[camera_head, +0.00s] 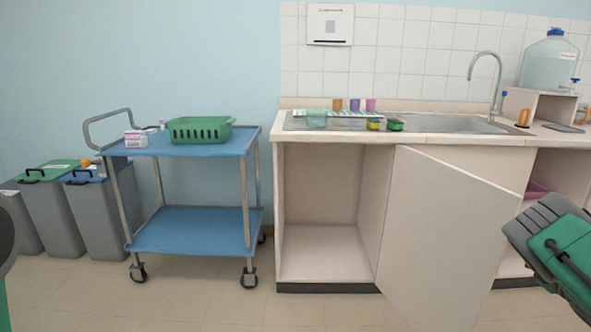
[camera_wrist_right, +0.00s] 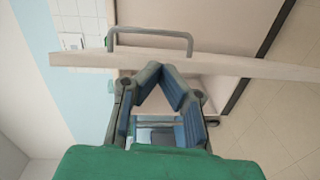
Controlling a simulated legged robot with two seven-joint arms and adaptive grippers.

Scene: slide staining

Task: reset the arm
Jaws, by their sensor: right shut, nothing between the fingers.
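My right gripper (camera_head: 552,240) is at the right edge of the head view, to the right of the open cabinet door (camera_head: 445,235). In the wrist view the right gripper (camera_wrist_right: 160,74) has its fingertips together with nothing between them. The door's pale edge (camera_wrist_right: 245,67) runs across that view just past the fingertips. A grey bar handle (camera_wrist_right: 150,33) stands out from the door there. I cannot tell how far the fingertips are from the door. Only a dark and green bit of my left arm shows at the left edge; its fingers are not visible.
The cabinet's left compartment (camera_head: 322,205) stands open and empty. A blue trolley (camera_head: 190,235) holds a green basket (camera_head: 200,130) and a small box (camera_head: 136,139). Grey bins (camera_head: 98,215) stand at the left. Cups (camera_head: 354,105) and a sink (camera_head: 455,124) are on the counter.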

